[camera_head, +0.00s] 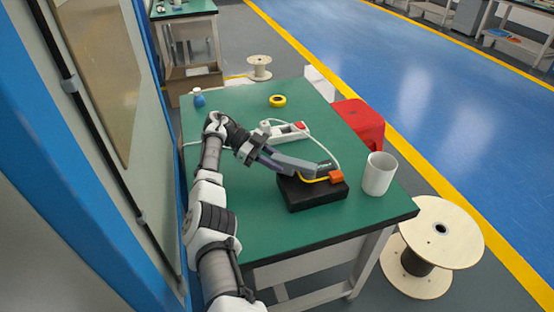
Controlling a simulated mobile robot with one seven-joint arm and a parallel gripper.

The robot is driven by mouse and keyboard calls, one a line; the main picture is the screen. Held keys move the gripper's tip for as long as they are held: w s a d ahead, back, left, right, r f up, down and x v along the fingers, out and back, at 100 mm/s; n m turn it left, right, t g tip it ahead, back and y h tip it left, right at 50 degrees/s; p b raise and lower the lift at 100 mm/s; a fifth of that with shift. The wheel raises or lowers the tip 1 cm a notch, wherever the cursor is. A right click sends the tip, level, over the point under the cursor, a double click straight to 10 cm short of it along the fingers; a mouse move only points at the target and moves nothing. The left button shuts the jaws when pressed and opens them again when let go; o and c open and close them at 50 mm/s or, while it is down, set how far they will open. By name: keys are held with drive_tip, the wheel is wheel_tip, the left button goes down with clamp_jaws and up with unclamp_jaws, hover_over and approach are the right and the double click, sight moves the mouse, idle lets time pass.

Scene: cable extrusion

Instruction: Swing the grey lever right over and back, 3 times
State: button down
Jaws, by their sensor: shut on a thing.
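The grey lever (290,164) shows as a flat grey bar above a black base block (315,198) near the front of the green table. It leans to the left, toward my arm. My gripper (272,158) reaches in from the left and is shut on the lever. The fingertips are small in view and partly hidden against the lever. An orange block (336,176) sits at the right of the base, with a yellow piece (315,180) running to it.
A white cup (379,174) stands close to the right of the base. Behind are a white power strip (287,132) with a cable, yellow tape (277,101) and a small blue bottle (199,98). A red bin (361,122) stands beyond the table's right edge. The front left tabletop is clear.

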drive_tip(key=c, duration=1.1)
unclamp_jaws()
drive_tip(key=shift+r, duration=0.1)
drive_tip(key=shift+r+p, duration=5.15)
drive_tip(key=shift+r, duration=4.8)
